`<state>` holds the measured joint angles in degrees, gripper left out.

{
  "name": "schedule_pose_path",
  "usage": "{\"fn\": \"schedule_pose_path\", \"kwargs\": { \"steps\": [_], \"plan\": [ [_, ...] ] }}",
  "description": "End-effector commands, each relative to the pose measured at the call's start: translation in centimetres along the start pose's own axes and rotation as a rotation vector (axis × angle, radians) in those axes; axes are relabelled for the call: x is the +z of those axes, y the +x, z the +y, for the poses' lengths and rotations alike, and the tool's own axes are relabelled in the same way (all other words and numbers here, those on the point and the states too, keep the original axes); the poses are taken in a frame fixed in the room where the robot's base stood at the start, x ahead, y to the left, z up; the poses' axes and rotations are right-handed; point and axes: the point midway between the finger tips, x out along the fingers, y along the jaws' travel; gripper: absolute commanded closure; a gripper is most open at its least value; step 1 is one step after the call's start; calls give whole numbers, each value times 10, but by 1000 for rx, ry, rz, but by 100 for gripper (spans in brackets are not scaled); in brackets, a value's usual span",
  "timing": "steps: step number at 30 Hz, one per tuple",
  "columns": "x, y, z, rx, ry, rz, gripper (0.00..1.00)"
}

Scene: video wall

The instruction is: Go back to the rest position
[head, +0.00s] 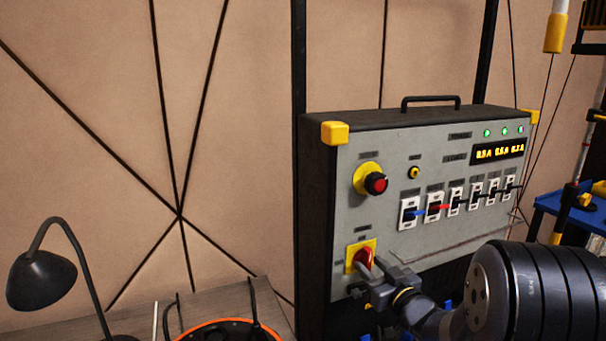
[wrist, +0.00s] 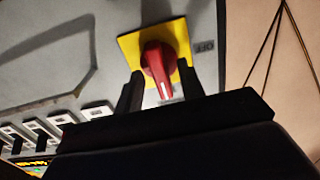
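My gripper (head: 374,278) is at the lower front of a grey control panel, at a red rotary knob (head: 363,259) on a yellow plate. In the wrist view the two fingers of my gripper (wrist: 160,85) stand apart, one on each side of the red knob (wrist: 157,62). Grey panel shows between the fingers and the knob's narrow lower end, which has a white mark. The fingers look open and hold nothing; whether a tip touches the knob's wide part I cannot tell.
The control panel (head: 411,154) carries a red push button (head: 376,183), several breaker switches (head: 455,201) and a lit display (head: 499,152). A black lamp (head: 42,280) and an orange-rimmed object (head: 228,332) are at lower left. A blue shelf (head: 572,208) stands at right.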

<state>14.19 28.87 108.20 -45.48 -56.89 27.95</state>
Motion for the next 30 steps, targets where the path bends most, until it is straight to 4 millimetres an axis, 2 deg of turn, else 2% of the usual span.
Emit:
{"fn": "schedule_pose_path", "kwargs": {
  "steps": [5,18,23,24,30],
  "plan": [
    [0,-8,1,2,36,0,63],
    [1,-88,2,5,35,-1,63],
    [1,-112,1,5,35,-1,63],
    [0,-101,0,-3,35,-1,63],
    [0,-66,-1,-6,35,0,63]
  ]
}}
